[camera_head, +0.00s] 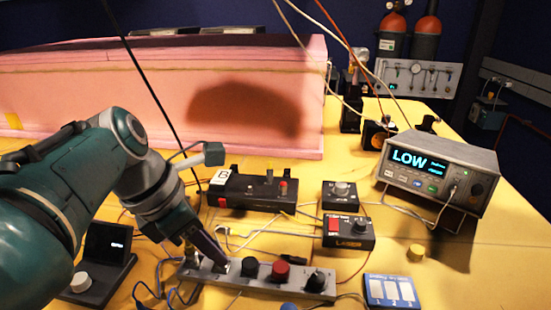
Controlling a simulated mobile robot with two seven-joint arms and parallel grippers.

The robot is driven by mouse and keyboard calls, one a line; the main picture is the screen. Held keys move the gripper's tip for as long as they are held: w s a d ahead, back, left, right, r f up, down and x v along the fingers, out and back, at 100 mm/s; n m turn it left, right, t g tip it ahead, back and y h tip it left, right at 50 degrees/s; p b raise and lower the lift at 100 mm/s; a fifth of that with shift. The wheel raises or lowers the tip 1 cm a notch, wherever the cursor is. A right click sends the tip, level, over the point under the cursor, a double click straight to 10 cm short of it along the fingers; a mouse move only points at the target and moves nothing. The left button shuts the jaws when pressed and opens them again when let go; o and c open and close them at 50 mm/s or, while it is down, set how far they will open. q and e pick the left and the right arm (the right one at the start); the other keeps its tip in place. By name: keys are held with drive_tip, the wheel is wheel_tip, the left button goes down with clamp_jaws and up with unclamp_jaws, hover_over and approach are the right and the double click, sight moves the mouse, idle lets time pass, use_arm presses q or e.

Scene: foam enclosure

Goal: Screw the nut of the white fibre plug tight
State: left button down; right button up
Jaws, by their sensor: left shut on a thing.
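A grey metal strip (265,285) lies on the yellow table in front, with black, red and black round fittings in a row. My left gripper (219,262) reaches down from the left to the strip's left end. It is shut on the nut of the white fibre plug (222,267), just left of the first black fitting (250,267). Only a small pale part of the plug shows beneath the fingers. The fingers hide most of the nut, so how far it is screwed on cannot be seen. My right gripper is out of view.
A meter (440,172) reading "LOW" stands at the right. Black control boxes (345,232) and a black unit marked B (248,190) stand behind the strip. Loose cables cross the table. A pink foam wall (160,100) closes the back left. A blue-white box (390,291) lies front right.

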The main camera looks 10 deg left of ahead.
use_arm(q)
drive_tip(key=shift+a+m, duration=0.1)
drive_tip(key=shift+m, duration=0.2)
drive_tip(key=shift+w+m+g, duration=0.1)
drive_tip(key=shift+m+g, duration=0.2)
drive_tip(key=shift+m, duration=0.3)
drive_tip(key=m+b, duration=0.1)
drive_tip(key=m+g, duration=0.1)
drive_tip(key=shift+w+f+m+h+b, duration=0.2)
drive_tip(key=shift+m+h+b, duration=0.1)
drive_tip(key=shift+h+b, duration=0.1)
drive_tip(key=m+g+b, duration=0.1)
drive_tip(key=m+b, duration=0.1)
drive_tip(key=b, duration=0.2)
drive_tip(key=m+b, duration=0.2)
drive_tip(key=b, duration=0.2)
drive_tip(key=m+g+b, duration=0.1)
drive_tip(key=m+b, duration=0.1)
drive_tip(key=b, duration=0.2)
drive_tip(key=shift+w+f+m+g, duration=0.2)
drive_tip(key=shift+w+m+g, duration=0.1)
drive_tip(key=shift+m, duration=0.1)
drive_tip(key=shift+r+m+b, duration=0.3)
drive_tip(key=shift+b, duration=0.6)
drive_tip(key=c, duration=0.7)
unclamp_jaws()
drive_tip(key=shift+r, duration=0.1)
